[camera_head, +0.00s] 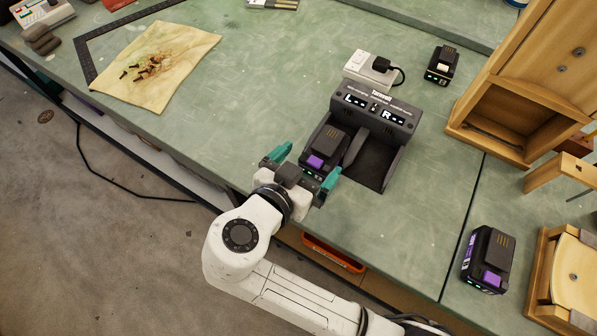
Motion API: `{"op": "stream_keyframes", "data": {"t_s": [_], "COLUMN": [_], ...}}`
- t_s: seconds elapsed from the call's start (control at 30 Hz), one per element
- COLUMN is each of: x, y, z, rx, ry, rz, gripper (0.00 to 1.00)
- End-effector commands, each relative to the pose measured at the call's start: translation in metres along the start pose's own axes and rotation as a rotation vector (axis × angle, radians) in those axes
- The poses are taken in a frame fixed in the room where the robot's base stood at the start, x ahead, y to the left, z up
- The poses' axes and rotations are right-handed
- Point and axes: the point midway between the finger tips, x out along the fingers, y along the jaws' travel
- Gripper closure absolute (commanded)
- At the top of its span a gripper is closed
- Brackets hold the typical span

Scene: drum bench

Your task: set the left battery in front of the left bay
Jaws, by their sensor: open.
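The dark charger (376,113) has two bays marked L and R. The left battery (324,143), dark with a purple latch facing me, lies in the left bay. The right bay (374,166) is empty. My gripper (306,165), with teal fingers, is open at the front of the left bay, close to the battery's purple end. One finger is left of that end and the other is at its lower right. I cannot tell whether they touch it. Part of the bench in front of the left bay is hidden by my gripper.
Another purple-latched battery (488,260) stands at the lower right, and a small dark one (442,65) behind the charger. A power strip with a plug (371,70) is behind the charger. Wooden furniture (500,117) is at right. A cloth with screws (148,65) lies left; green bench between is clear.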

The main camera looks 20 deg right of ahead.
Motion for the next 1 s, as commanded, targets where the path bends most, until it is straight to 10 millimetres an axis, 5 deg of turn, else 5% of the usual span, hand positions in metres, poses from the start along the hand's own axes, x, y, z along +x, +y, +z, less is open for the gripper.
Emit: {"op": "stream_keyframes", "data": {"t_s": [0.3,1.0], "x": [-0.034,-0.035], "y": [0.000,0.000], "z": [0.000,0.000], "rx": [0.001,0.000], "ry": [0.000,0.000], "rz": [-0.002,0.000], "gripper": [0.00,0.00]}}
